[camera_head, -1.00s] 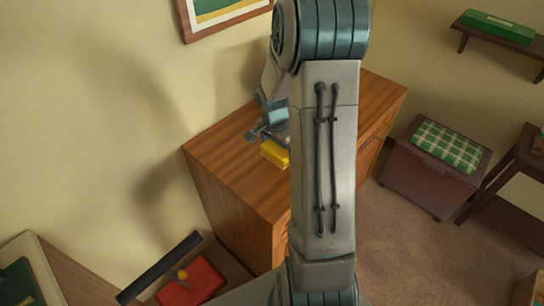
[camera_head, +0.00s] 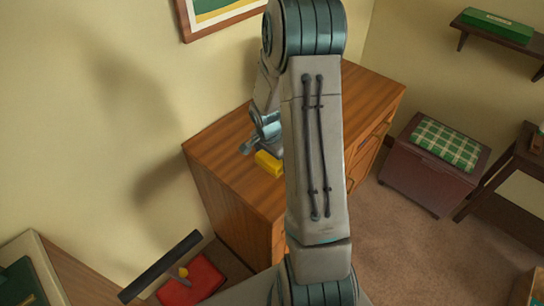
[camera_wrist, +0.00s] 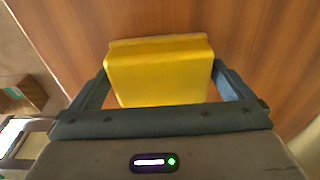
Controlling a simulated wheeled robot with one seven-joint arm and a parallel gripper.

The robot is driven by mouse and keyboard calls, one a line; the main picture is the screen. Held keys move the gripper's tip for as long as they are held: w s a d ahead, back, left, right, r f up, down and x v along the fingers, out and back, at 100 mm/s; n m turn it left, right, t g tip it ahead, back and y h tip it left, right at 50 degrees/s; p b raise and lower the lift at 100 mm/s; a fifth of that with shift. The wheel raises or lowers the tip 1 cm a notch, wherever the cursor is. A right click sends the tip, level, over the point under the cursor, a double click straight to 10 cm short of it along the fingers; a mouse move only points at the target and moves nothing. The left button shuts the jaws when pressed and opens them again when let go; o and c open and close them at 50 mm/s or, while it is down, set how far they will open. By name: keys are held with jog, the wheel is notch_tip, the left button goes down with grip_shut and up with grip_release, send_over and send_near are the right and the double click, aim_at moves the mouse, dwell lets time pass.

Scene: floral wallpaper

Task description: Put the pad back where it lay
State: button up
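A yellow block-like pad (camera_head: 268,162) shows over the top of the wooden dresser (camera_head: 225,150) in the head view. In the wrist view the yellow pad (camera_wrist: 160,75) fills the space between the two fingers, with a thin lip along its far edge. My gripper (camera_wrist: 160,68) is shut on it, with a finger at each side. In the head view my gripper (camera_head: 262,140) is partly hidden behind my arm. I cannot tell whether the pad touches the dresser top.
The visible dresser top around the pad is bare. A red object (camera_head: 195,280) lies low at the left. A dark red chest (camera_head: 425,182) with a green checked cushion (camera_head: 447,146) stands at the right. A wall shelf (camera_head: 500,33) holds a green box (camera_head: 497,25).

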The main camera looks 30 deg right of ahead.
aim_at(269, 159)
jog(key=shift+r, duration=0.1)
notch_tip(269, 159, up, 12)
jog(key=a, duration=0.1)
jog(key=s+a+r+n, duration=0.3)
jog(key=s+a+n, duration=0.1)
jog(key=s, duration=0.2)
jog(key=s+a+r+n+t+y, duration=0.1)
jog(key=s+a+r+n, duration=0.3)
jog(key=s+n, duration=0.1)
jog(key=s+a+r+n+t, duration=0.1)
jog(key=s+a+r+n, duration=0.3)
jog(key=s, duration=0.4)
jog(key=shift+a+n, duration=0.4)
jog(key=shift+n, duration=0.1)
jog(key=shift+s, duration=0.1)
